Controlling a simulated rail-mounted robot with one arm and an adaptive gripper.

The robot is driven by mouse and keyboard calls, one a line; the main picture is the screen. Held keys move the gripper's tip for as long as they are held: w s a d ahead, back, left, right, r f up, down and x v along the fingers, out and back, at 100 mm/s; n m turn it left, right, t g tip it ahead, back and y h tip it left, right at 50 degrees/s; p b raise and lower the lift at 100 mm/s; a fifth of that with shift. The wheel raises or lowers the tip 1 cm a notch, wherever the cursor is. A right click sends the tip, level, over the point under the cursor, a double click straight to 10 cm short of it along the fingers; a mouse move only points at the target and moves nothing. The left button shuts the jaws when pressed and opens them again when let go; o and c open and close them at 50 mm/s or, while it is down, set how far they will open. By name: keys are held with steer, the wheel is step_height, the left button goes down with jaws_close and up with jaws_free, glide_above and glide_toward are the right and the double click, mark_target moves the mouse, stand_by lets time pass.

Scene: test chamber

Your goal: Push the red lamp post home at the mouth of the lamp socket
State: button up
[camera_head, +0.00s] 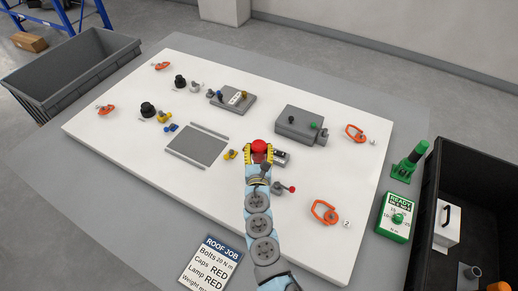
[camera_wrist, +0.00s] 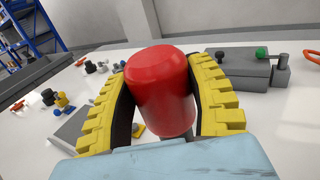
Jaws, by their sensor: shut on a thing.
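The red lamp post (camera_head: 259,145) stands between the yellow fingers of my gripper (camera_head: 258,155), over the white panel (camera_head: 330,180). In the wrist view the red lamp post (camera_wrist: 160,85) is a large rounded cylinder, roughly upright with a slight tilt. My gripper (camera_wrist: 163,110) is shut on it, one ribbed yellow finger at each side. The lower end of the post and whatever is under it are hidden by my gripper. I cannot make out the lamp socket's mouth or tell whether the post is in it. A small dark grey fitting (camera_head: 281,158) lies just right of my gripper.
A red-knobbed lever (camera_head: 291,189) stands close to my arm on the right. A grey box (camera_head: 300,125) is behind it, and an orange ring handle (camera_head: 324,211) lies to the right. A grey plate (camera_head: 196,146) lies left. A sign (camera_head: 210,262) reads "Lamp RED".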

steer(key=shift+f+b, duration=0.7)
steer(key=shift+f, duration=0.05)
steer(key=o, duration=1.3)
steer(key=s, duration=1.2)
steer(key=shift+a, duration=0.15)
